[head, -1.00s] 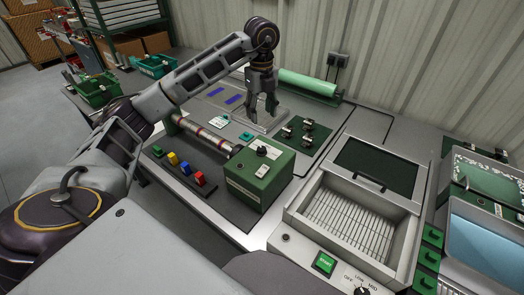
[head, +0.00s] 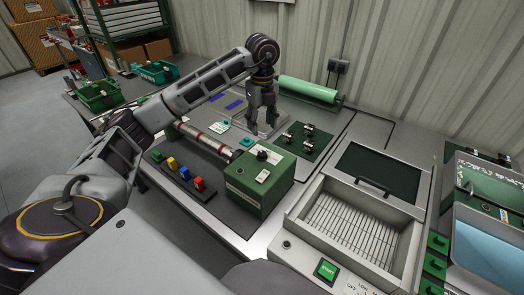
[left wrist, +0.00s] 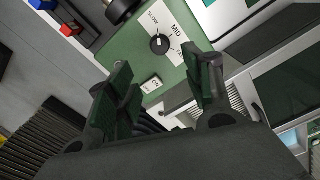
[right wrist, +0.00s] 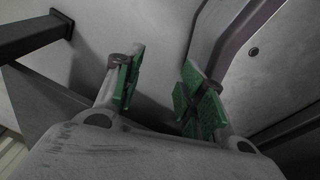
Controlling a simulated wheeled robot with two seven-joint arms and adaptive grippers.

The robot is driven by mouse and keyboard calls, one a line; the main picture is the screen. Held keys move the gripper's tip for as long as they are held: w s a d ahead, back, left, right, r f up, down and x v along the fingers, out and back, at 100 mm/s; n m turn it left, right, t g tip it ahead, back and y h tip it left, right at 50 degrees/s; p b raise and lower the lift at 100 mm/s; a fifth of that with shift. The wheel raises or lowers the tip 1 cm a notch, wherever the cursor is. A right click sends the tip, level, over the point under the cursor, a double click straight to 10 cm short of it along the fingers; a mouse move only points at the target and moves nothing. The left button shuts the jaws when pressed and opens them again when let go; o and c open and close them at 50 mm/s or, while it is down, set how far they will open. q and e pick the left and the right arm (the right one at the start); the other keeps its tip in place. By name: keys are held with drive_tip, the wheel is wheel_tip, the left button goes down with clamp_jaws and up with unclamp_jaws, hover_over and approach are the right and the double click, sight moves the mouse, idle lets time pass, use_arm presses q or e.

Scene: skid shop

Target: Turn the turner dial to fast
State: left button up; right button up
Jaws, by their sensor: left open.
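The turner is a green box (head: 258,190) with a long roller shaft (head: 205,139) running out to its left. Its black dial (head: 262,155) sits on the top face. In the left wrist view the dial (left wrist: 159,43) is a round knob with a white mark, beside a white plate reading SLOW, MID and a partly cut-off FA. I cannot tell exactly where the mark points. My left gripper (head: 262,123) hangs fingers down above and behind the dial, apart from it. Its open, empty fingers (left wrist: 163,68) frame the box. My right gripper (right wrist: 162,65) is open and empty.
Colored blocks (head: 185,173) stand in front of the shaft. A small ON label (left wrist: 152,84) is on the box. A metal tray unit with a wire grate (head: 345,228) and green START button (head: 326,269) stands at the right. A green roll (head: 308,89) lies behind.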

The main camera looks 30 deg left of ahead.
sight(262, 153)
use_arm(q)
wheel_tip(262, 153, down, 11)
drive_tip(key=shift+r, duration=0.15)
drive_tip(key=shift+f, duration=0.75)
drive_tip(key=c, duration=1)
drive_tip(key=shift+c, duration=0.3)
use_arm(e)
drive_tip(key=shift+w+d+r, duration=0.15)
drive_tip(key=shift+w+d, duration=0.55)
drive_tip(key=shift+w, duration=0.35)
